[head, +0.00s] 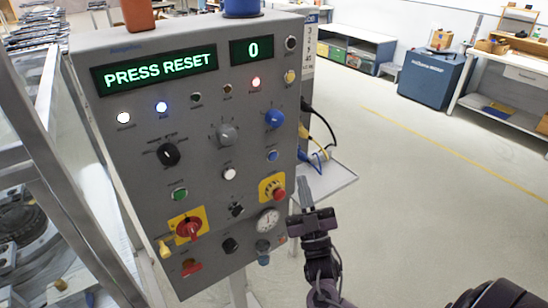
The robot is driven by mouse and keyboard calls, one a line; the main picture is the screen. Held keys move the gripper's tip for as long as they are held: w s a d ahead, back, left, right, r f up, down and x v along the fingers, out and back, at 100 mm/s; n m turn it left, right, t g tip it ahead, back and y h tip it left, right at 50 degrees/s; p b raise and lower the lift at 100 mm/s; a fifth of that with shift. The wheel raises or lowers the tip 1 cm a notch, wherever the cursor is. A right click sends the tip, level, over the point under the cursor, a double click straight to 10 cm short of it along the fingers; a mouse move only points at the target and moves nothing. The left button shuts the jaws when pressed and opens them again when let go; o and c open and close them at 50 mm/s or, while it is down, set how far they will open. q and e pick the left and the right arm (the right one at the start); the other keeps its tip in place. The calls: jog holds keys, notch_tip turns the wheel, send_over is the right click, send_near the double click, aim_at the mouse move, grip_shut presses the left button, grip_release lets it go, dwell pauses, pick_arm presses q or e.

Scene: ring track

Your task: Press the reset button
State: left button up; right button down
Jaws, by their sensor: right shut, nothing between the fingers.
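A grey control panel (190,125) stands tilted in front of me. Its green display (155,70) reads "PRESS RESET" and a smaller display (252,50) reads "0". The labels are too small to read, so I cannot tell which control is the reset button. Push-button-like controls include a blue one (272,155), a white one (229,174) and a green one (180,194). A red knob on yellow (188,229) and a red button on yellow (278,194) sit lower. My right gripper (305,182) is shut and empty, just right of the panel's lower right edge. My left gripper is out of view.
A small grey shelf (335,183) with cables lies behind my right gripper. Metal framing (50,150) stands left of the panel. A blue cabinet (430,76) and workbenches are far back right. The floor (430,190) to the right is open.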

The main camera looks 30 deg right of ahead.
aim_at(273, 156)
jog(key=w+b, duration=0.3)
jog(key=w, duration=0.5)
jog(key=shift+w+a, duration=0.15)
jog(key=shift+a, duration=0.2)
jog(key=shift+w, duration=0.1)
dwell(1.6)
jog(key=shift+w+b, duration=0.35)
jog(key=shift+w+b, duration=0.3)
jog(key=shift+w, duration=0.05)
dwell(0.6)
jog(key=shift+s, duration=0.1)
jog(key=shift+s+p, duration=0.4)
jog(key=shift+s, duration=0.35)
